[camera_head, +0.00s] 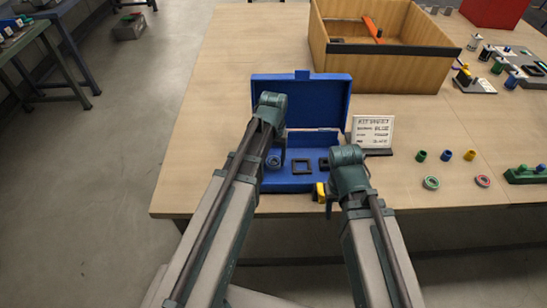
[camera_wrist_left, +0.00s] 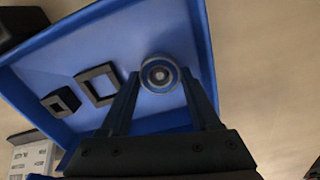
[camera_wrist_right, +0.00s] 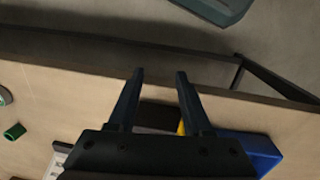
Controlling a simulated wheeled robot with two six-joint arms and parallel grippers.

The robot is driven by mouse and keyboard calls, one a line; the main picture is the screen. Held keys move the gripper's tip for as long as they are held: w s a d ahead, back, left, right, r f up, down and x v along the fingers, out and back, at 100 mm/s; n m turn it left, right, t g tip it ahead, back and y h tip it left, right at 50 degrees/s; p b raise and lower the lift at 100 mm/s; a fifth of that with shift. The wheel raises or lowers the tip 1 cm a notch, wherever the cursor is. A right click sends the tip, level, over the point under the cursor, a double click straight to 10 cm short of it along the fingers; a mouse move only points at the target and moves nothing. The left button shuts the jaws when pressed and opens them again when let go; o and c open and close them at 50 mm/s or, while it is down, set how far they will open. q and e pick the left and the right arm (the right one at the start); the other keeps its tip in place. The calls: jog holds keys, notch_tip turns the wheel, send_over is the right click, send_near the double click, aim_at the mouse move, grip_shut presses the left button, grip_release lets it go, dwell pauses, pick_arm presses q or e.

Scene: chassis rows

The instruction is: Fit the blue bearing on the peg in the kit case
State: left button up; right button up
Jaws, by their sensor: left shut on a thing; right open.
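The blue kit case (camera_head: 300,92) stands open on the table, lid up at the back; its tray also shows in the left wrist view (camera_wrist_left: 186,28). My left gripper (camera_wrist_left: 160,76) points down into the left part of the tray. It is shut on the blue bearing (camera_wrist_left: 158,72), a round ring with a blue band, which also shows in the head view (camera_head: 273,161). The peg is hidden or not distinct from the bearing's centre, so I cannot tell whether the ring is around it. My right gripper (camera_wrist_right: 160,75) is open and empty, near the case's front right corner.
Two black square frames (camera_head: 302,167) (camera_wrist_left: 97,85) sit in the tray. A label card (camera_head: 372,131) stands right of the case. A yellow item (camera_head: 320,192) is by my right gripper. Small coloured cylinders and rings (camera_head: 431,183) lie to the right. A wooden bin (camera_head: 385,62) is behind.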

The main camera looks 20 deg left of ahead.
pick_arm(q)
jog(key=shift+f+b, duration=0.85)
jog(key=shift+f, duration=0.1)
jog(key=o, duration=1.5)
jog(key=shift+r, duration=0.1)
jog(key=shift+r, duration=0.1)
notch_tip(320, 180, up, 14)
jog(key=p, duration=1.4)
jog(key=shift+f, duration=0.2)
jog(key=s+d+m, duration=0.1)
jog(key=s+d, duration=0.2)
jog(key=s, duration=0.1)
jog(key=s+d+m, duration=0.1)
jog(key=s+d, duration=0.3)
jog(key=s, duration=0.1)
jog(key=s+d+m+y, duration=0.1)
jog(key=s+d+m, duration=0.1)
jog(key=s, duration=0.3)
jog(key=shift+s+d, duration=0.2)
jog(key=shift+d, duration=0.55)
